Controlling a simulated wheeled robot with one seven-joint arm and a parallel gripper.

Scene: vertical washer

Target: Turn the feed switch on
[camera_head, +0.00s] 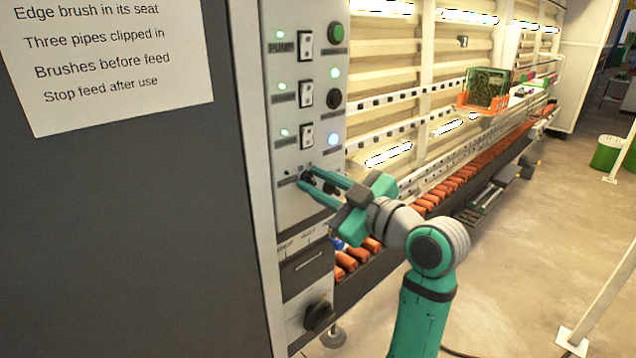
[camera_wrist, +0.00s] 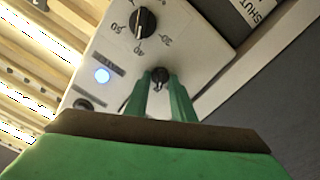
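A grey control panel (camera_head: 308,214) stands at centre left in the head view. My gripper (camera_head: 305,178) is at its lower part, its two green fingers pointing at the panel face. In the wrist view the fingertips (camera_wrist: 160,82) stand on either side of a small black knob (camera_wrist: 160,74), apparently the feed switch. The fingers are spread, and I cannot tell whether they touch the knob. Its label is not readable. A larger black dial (camera_wrist: 145,22) with numbers sits close by in the wrist view. A blue-white lamp (camera_wrist: 102,75) glows beside them.
Several rocker switches, such as the PUMP one (camera_head: 306,45), and a green button (camera_head: 337,33) sit above my gripper. A black knob (camera_head: 318,316) is lower down. Orange rollers (camera_head: 440,196) and a glass piece (camera_head: 487,88) extend to the right. The floor at right is mostly open.

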